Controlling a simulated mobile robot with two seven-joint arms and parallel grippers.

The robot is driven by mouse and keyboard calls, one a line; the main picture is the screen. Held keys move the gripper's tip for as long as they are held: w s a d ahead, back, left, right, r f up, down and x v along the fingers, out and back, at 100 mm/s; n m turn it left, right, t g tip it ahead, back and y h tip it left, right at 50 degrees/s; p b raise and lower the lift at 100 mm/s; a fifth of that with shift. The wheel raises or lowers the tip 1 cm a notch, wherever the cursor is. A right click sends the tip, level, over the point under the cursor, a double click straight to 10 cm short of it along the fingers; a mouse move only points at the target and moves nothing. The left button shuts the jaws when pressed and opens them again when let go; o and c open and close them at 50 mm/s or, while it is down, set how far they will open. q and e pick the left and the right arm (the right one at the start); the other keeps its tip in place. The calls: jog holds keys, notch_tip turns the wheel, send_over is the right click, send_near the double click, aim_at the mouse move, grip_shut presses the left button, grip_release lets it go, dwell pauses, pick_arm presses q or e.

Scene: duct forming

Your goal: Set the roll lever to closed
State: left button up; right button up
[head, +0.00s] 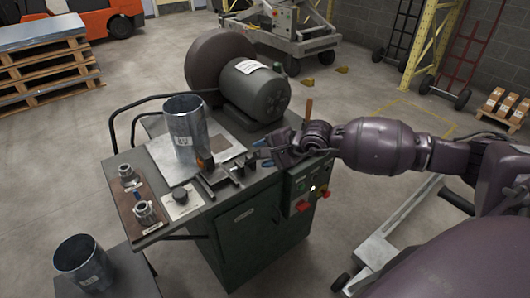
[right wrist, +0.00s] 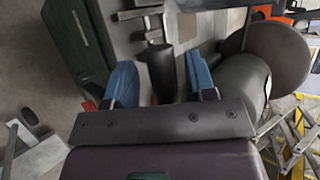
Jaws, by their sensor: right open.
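The green forming machine (head: 245,225) stands in the middle of the head view, with dark bars and a clamp-like fitting (head: 238,170) on its top. My right gripper (head: 264,152) reaches in from the right over the machine top, its blue fingers open and pointing left. In the right wrist view a dark cylindrical grip (right wrist: 160,72) lies between the open fingers (right wrist: 160,82), with a gap on each side; it looks like the roll lever, but I cannot tell its setting. An upright brown handle (head: 309,109) shows behind my wrist. My left gripper is out of view.
A metal duct (head: 186,130) stands on the machine top by a grey motor (head: 255,90). Fittings (head: 143,212) sit on a brown board at left. A second duct (head: 83,262) is at lower left. Red controls (head: 302,206) are below my right wrist.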

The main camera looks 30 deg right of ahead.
jog(key=shift+r, duration=0.15)
jog(key=shift+s+d+r, duration=0.2)
jog(key=p+v, duration=0.5)
jog(key=v, duration=0.5)
jog(key=shift+p, duration=0.3)
jog(key=shift+f, duration=0.1)
